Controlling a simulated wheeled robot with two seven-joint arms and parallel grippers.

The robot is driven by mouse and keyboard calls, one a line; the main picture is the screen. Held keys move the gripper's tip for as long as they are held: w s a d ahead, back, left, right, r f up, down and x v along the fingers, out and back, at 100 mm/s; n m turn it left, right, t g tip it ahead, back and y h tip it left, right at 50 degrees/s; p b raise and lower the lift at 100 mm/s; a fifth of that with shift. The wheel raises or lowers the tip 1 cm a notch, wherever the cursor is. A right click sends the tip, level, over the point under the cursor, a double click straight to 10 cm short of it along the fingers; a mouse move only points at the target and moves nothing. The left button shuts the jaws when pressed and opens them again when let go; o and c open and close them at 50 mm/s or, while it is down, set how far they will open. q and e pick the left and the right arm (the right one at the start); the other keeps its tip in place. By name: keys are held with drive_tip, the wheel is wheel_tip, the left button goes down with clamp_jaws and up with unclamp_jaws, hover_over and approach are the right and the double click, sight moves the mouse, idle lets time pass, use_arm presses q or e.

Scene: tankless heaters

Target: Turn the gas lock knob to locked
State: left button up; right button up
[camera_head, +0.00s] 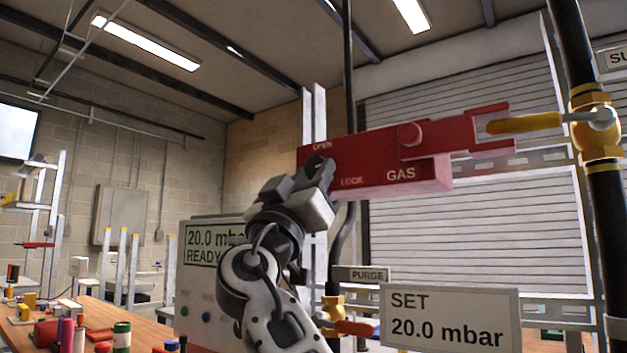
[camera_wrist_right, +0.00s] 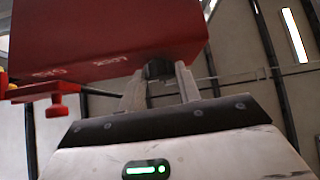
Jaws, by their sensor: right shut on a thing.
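The red gas lock box (camera_head: 375,162) is marked OPEN at its upper left, LOCK below that and GAS on the right. My right gripper (camera_head: 318,175) is at the left part of its front, between the OPEN and LOCK marks. In the right wrist view, the red box (camera_wrist_right: 110,40) fills the upper left, and the right gripper's fingers (camera_wrist_right: 160,85) are shut on a dark round knob (camera_wrist_right: 158,68) at its face. The knob is hidden behind the gripper in the head view, so its pointing direction cannot be told. My left gripper is not in view.
A yellow valve handle (camera_head: 525,123) on the dark pipe at right reaches into the box's red bracket (camera_head: 490,122). Below are a SET 20.0 mbar sign (camera_head: 450,318), a PURGE label (camera_head: 368,275) and a READY display (camera_head: 215,240). A cluttered bench (camera_head: 160,335) stands lower left.

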drive_tip(key=shift+w+a+m+g+h, duration=0.1)
drive_tip(key=shift+m+g+h, duration=0.5)
drive_tip(key=shift+m+h, duration=0.5)
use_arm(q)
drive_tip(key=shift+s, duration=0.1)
use_arm(e)
drive_tip(key=shift+f+m, duration=0.1)
drive_tip(key=shift+m, duration=0.3)
drive_tip(key=o, duration=1)
drive_tip(key=shift+c, duration=0.2)
use_arm(q)
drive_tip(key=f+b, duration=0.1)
drive_tip(key=b, duration=0.2)
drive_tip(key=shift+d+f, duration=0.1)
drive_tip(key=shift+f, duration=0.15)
use_arm(e)
drive_tip(key=v, duration=1.6)
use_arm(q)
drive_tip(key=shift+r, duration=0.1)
use_arm(e)
drive_tip(key=shift+a, duration=0.1)
